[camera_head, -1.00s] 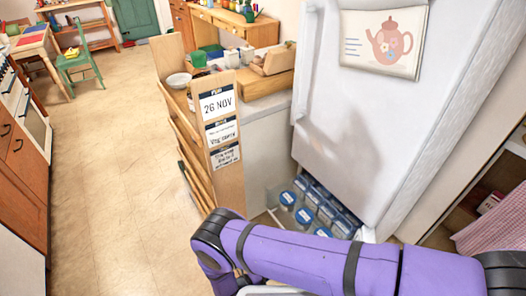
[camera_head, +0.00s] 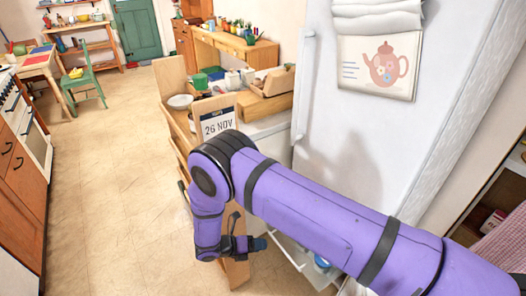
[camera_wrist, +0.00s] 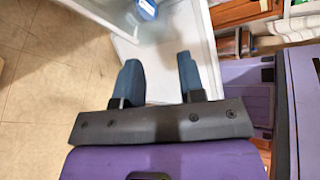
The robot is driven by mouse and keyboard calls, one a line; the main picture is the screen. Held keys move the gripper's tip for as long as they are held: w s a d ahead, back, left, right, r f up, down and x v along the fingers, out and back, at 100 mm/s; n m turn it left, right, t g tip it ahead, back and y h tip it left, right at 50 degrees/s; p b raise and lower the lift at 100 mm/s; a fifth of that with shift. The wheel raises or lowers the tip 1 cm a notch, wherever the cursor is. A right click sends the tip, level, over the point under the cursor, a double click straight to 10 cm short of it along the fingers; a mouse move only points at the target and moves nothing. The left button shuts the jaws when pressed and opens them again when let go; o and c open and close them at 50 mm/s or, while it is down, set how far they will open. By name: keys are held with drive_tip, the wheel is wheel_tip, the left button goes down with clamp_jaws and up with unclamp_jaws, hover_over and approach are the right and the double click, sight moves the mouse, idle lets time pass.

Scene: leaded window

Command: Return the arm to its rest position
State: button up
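My purple arm crosses the lower right of the head view, bent at a dark joint, with the forearm hanging down. My gripper (camera_head: 262,243) hangs at its end, in front of the lower fridge area. In the wrist view my gripper (camera_wrist: 160,82) shows two blue fingers apart with nothing between them. Beyond the fingertips is a pale open drawer (camera_wrist: 160,55). A blue-lidded container (camera_wrist: 147,9) sits in it, apart from the fingers. In the head view my arm hides most of the drawer and its containers.
The white fridge (camera_head: 350,140) stands on the right, with a teapot picture (camera_head: 385,68) on it. A wooden counter unit (camera_head: 178,110) with a "26 NOV" card (camera_head: 218,121) stands left of it. The floor (camera_head: 110,190) on the left is clear. A green chair (camera_head: 84,85) is far left.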

drive_tip(key=w+d+r+m+g+y, duration=0.25)
drive_tip(key=w+r+m, duration=0.2)
drive_tip(key=r, duration=0.75)
drive_tip(key=w+d+r+m+g+y, duration=0.1)
drive_tip(key=w+d+r+m, duration=0.3)
drive_tip(key=r, duration=0.8)
drive_tip(key=s+d+r+m+y, duration=0.1)
drive_tip(key=d+r+m, duration=0.2)
drive_tip(key=r, duration=0.3)
drive_tip(key=s+d+r+m+g+y, duration=0.1)
drive_tip(key=d+r+m, duration=0.2)
drive_tip(key=r, duration=0.4)
drive_tip(key=s+d+r+m+y, duration=0.1)
drive_tip(key=d+r+m, duration=0.2)
drive_tip(key=r, duration=0.3)
drive_tip(key=s+d+r+m+t+y, duration=0.2)
drive_tip(key=s+d+r+m+y, duration=0.2)
drive_tip(key=s+d+r+m, duration=0.7)
drive_tip(key=s+d+r+m+t+y, duration=0.1)
drive_tip(key=s+d+r+m+t, duration=0.1)
drive_tip(key=s, duration=0.5)
drive_tip(key=s+d+r+m+t+y, duration=0.1)
drive_tip(key=s+d+r+m+t, duration=0.1)
drive_tip(key=s, duration=0.5)
drive_tip(key=shift+s+d+r+m, duration=0.35)
drive_tip(key=shift+d+r+m, duration=0.55)
drive_tip(key=shift+r, duration=0.5)
